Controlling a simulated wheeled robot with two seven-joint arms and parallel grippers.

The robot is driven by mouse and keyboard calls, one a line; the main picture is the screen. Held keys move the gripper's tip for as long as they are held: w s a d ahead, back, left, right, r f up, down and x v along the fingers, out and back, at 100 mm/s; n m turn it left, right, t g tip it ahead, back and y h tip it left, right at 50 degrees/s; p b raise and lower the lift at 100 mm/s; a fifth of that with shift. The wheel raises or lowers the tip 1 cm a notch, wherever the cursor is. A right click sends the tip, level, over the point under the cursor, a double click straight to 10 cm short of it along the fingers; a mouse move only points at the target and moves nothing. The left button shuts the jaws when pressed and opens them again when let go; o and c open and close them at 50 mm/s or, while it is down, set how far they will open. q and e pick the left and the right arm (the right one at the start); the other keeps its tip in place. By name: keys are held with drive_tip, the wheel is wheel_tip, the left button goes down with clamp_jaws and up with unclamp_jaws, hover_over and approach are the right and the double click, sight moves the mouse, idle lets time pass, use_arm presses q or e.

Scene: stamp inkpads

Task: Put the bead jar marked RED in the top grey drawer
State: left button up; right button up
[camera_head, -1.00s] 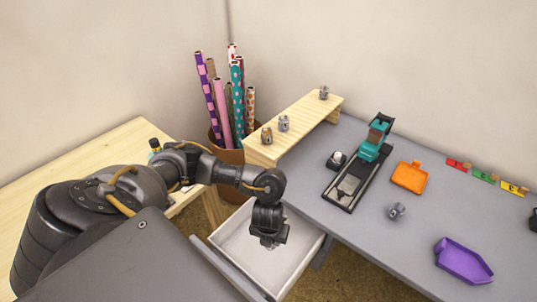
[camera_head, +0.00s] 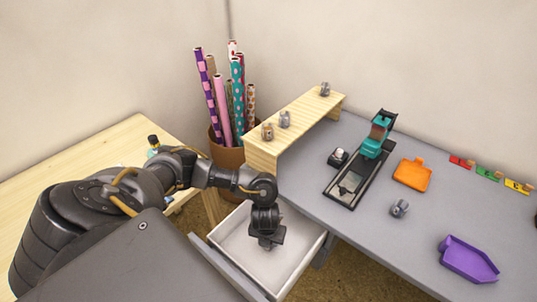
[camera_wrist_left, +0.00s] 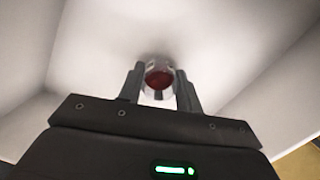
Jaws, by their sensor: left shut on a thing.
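My left gripper (camera_head: 265,241) reaches down into the open drawer (camera_head: 300,247), which is white inside with a grey front. In the left wrist view the two fingers of the gripper (camera_wrist_left: 158,88) are shut on a small clear jar with dark red contents (camera_wrist_left: 158,76). The jar is between the fingertips, over or on the drawer floor; I cannot tell whether it touches. Its marking is not readable. In the head view the jar is hidden by the gripper. My right gripper is not in view.
The drawer is under the grey table (camera_head: 310,180). A wooden shelf (camera_head: 300,115) with several small jars stands on the table. An orange tray (camera_head: 412,174), a purple tray (camera_head: 467,260), a teal press (camera_head: 376,137) and a lone small jar (camera_head: 400,208) are farther right. Wrapping rolls (camera_head: 221,100) stand behind.

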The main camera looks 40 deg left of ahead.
use_arm(q)
drive_tip(key=o, duration=1.1)
drive_tip(key=shift+f, duration=0.1)
drive_tip(key=shift+c, duration=0.2)
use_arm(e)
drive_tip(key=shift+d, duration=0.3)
use_arm(q)
wheel_tip(320, 180, up, 12)
drive_tip(key=s+p, duration=0.1)
drive_tip(key=p, duration=0.5)
drive_tip(key=shift+s+d, duration=0.35)
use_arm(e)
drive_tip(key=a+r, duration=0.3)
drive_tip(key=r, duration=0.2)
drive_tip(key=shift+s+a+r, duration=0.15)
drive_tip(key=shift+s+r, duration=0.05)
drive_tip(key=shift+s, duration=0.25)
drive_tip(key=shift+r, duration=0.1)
